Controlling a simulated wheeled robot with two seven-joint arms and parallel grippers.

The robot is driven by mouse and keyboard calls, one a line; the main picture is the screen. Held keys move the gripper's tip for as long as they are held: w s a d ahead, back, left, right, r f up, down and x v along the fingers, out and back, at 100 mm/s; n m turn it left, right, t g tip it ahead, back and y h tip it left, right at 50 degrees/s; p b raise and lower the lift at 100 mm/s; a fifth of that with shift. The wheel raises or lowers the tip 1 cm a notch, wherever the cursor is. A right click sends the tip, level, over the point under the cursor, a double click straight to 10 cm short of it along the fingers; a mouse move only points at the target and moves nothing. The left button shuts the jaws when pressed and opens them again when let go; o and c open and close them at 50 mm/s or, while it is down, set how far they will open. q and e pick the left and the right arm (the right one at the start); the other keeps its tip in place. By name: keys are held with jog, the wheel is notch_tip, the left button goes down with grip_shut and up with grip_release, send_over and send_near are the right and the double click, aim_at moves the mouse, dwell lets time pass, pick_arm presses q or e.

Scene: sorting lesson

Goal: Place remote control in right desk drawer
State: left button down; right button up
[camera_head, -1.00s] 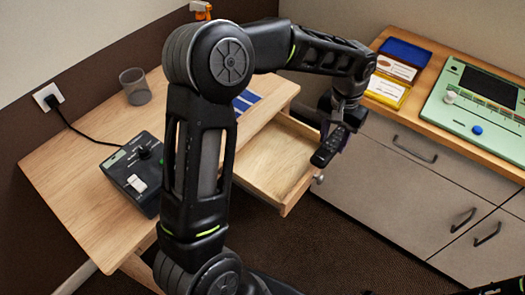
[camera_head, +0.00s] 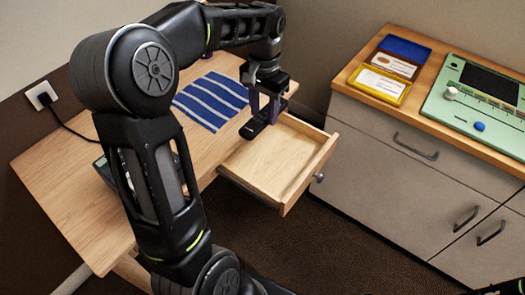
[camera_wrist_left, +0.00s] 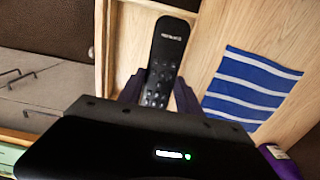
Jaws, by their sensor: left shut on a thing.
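My left gripper (camera_head: 264,108) is shut on a black remote control (camera_head: 254,128). In the head view, they are near the desk's right edge, at the back left end of the open drawer (camera_head: 300,186). I cannot tell the exact height of the remote. In the left wrist view, the remote (camera_wrist_left: 170,45) sticks out between the two fingers (camera_wrist_left: 158,92), buttons showing. The drawer is pulled out of the light wooden desk (camera_head: 70,185), and its visible floor is empty.
A blue-and-white striped cloth (camera_head: 212,101) lies on the desk beside the gripper. A grey cabinet (camera_head: 385,165) stands to the right, with a green panel device (camera_head: 460,115) and a yellow-and-blue case (camera_head: 385,85) on top. My left arm hides part of the desk.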

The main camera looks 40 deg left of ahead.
pick_arm(q)
jog(key=b, duration=0.1)
send_over(264, 161)
notch_tip(264, 161, down, 13)
jog(key=shift+f, duration=0.1)
jog(key=shift+f, duration=2.2)
jog(key=shift+f+b, duration=0.2)
jog(key=shift+b, duration=0.15)
jog(key=c, duration=1.1)
grip_release()
jog(key=shift+r, duration=0.1)
jog(key=shift+r, duration=0.1)
